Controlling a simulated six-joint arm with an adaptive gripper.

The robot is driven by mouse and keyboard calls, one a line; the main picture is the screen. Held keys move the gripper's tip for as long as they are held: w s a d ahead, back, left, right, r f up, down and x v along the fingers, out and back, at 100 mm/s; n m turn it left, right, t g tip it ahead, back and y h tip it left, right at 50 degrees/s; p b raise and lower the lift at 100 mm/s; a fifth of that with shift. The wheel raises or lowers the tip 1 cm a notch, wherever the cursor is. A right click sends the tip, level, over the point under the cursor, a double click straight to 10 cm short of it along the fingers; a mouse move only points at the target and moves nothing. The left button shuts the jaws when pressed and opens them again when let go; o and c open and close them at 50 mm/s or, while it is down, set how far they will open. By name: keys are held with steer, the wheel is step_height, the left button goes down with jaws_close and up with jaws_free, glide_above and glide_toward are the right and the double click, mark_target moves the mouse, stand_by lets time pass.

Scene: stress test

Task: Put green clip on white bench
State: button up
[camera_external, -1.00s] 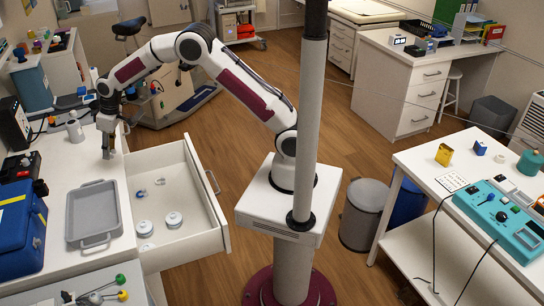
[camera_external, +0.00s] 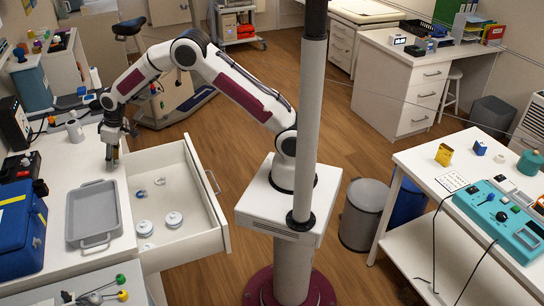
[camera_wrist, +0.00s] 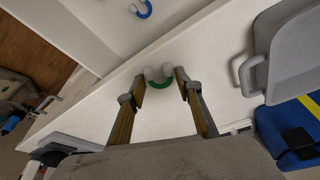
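The green clip (camera_wrist: 161,84) is a small U shape with a green bend and pale grey ends. In the wrist view it sits between my two fingertips, with visible gaps on both sides, over the white counter (camera_wrist: 218,85). My gripper (camera_wrist: 160,80) is open around it. In the external view my gripper (camera_external: 112,165) points down at the right edge of the left white counter (camera_external: 62,172), beside the open drawer; the clip cannot be made out there. Another white-topped bench (camera_external: 415,160) stands at the right.
The open drawer (camera_external: 210,225) holds a blue clip (camera_external: 141,194), a grey clip (camera_external: 160,181) and white round items. A grey tray (camera_external: 119,225) and blue box (camera_external: 20,235) lie left of it. The right bench carries a teal device (camera_external: 500,215) and small blocks.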

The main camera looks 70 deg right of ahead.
steer(key=shift+o, duration=0.2)
steer(key=v, duration=1.2)
steer(key=shift+r, duration=0.15)
steer(key=shift+d+r, duration=0.1)
stand_by(0.9)
steer(key=s+d+r+m, duration=0.1)
steer(key=s+d+r, duration=0.25)
steer(key=s, duration=0.25)
steer(key=s+d+r+m+t, duration=0.1)
steer(key=s+d+r, duration=0.2)
steer(key=s+r, duration=0.3)
steer(key=s+d+r, duration=0.3)
steer(key=s, duration=0.4)
steer(key=s+d+f+m, duration=0.1)
steer(key=s+d, duration=0.1)
steer(key=s, duration=0.8)
steer(key=s+d+f+m+t+h, duration=0.1)
steer(key=s+d, duration=0.1)
steer(key=s, duration=0.8)
steer(key=shift+d+f+m, duration=0.3)
steer(key=shift+d, duration=0.1)
